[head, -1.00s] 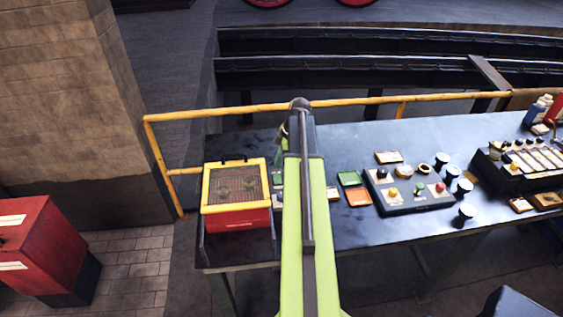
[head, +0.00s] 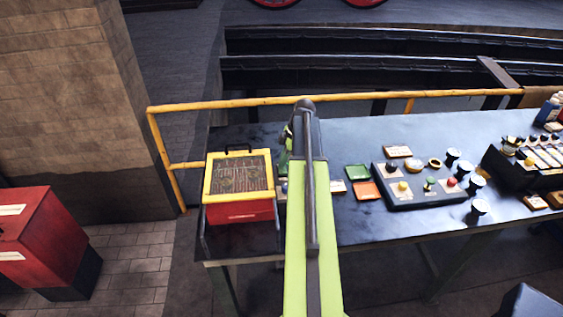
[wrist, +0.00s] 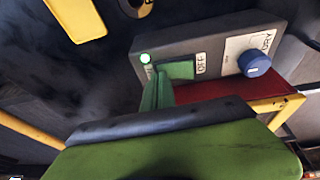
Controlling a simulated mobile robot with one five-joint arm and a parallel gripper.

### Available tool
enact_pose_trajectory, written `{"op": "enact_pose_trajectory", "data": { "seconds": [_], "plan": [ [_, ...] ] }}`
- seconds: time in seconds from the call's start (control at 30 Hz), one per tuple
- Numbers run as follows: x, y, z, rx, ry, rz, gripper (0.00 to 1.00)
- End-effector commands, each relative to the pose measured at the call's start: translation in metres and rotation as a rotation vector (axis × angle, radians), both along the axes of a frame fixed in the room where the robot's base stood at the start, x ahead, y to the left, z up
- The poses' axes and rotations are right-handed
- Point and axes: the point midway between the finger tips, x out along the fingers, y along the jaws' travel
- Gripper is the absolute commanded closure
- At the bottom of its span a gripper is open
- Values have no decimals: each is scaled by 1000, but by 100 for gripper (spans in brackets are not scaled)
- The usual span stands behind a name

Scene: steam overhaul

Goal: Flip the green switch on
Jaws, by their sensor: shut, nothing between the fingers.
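The green switch (wrist: 178,70) is a flat green rocker on a dark grey control box (wrist: 212,45) in the wrist view, with an "OFF" label to its right. A small lamp (wrist: 145,58) at its upper left glows pale green. My gripper (wrist: 157,82) is shut and empty, its green fingertips at the switch's left end. I cannot tell whether they touch it. A label behind the fingertips is mostly hidden. In the head view my gripper (head: 285,152) shows only in part beside my green arm, which hides the switch.
A blue knob (wrist: 255,63) labelled "DRY" sits right of the switch. A red box with a yellow-framed top (head: 238,211) stands at the table's left end. A button panel (head: 425,198) and several small cards and pots lie to the right. A yellow rail (head: 220,104) runs behind.

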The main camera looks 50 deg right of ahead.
Motion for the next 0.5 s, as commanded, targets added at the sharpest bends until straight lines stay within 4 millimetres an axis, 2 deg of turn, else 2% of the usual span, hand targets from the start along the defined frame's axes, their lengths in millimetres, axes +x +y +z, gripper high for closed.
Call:
{"op": "enact_pose_trajectory", "data": {
  "seconds": [0.5],
  "plan": [
    [-12, 9, 6, -1, 1, 0, 100]
  ]
}}
